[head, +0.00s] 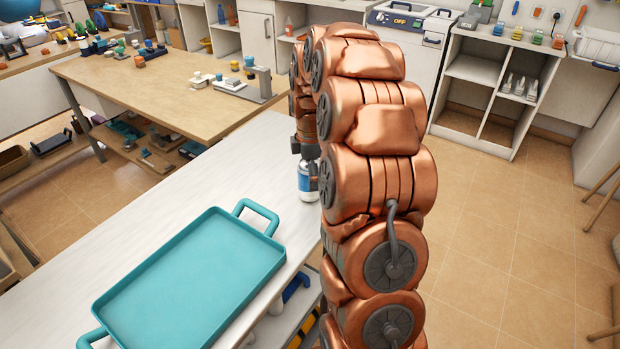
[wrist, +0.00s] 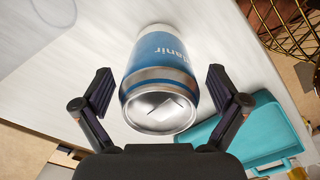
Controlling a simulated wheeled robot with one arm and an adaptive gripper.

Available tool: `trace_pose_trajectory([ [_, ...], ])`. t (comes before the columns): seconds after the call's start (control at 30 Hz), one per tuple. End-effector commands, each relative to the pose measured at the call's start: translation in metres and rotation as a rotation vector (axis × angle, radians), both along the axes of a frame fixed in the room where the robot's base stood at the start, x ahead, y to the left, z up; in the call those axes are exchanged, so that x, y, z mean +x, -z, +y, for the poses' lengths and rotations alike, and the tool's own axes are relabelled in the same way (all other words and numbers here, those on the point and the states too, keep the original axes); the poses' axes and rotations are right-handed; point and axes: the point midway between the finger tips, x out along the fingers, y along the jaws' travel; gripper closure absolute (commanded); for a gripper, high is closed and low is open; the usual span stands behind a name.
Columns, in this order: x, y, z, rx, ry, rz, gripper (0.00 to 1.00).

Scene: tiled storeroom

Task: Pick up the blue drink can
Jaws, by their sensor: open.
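The blue drink can (head: 306,183) stands on the white table near its right edge in the head view, partly hidden by my arm. In the wrist view the can (wrist: 160,75) shows its blue side with white lettering and its silver top. My gripper (wrist: 161,80) is open, with one dark finger on each side of the can and a visible gap to it on both sides. In the head view my gripper (head: 308,165) is mostly hidden behind my copper arm, with a dark part showing beside the can.
A teal tray (head: 190,285) with two handles lies on the white table (head: 150,215), in front and left of the can. The table between them is clear. A wooden workbench (head: 180,95) with small objects stands behind. Wire mesh (wrist: 285,22) shows at the wrist view's upper right.

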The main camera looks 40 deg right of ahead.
Motion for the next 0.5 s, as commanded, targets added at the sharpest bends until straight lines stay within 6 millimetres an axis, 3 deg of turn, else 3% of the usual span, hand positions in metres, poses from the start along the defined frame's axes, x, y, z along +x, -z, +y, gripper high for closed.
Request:
trace_pose_trajectory([
  [0.13,0.0008,0.0142,-0.0002,-0.001,0.0,-0.002,0.03],
  [0.33,0.0009,0.0158,-0.0001,0.0,0.0,-0.003,0.03],
  [0.5,0.0009,0.0159,0.0,0.0,0.0,-0.002,0.19],
])
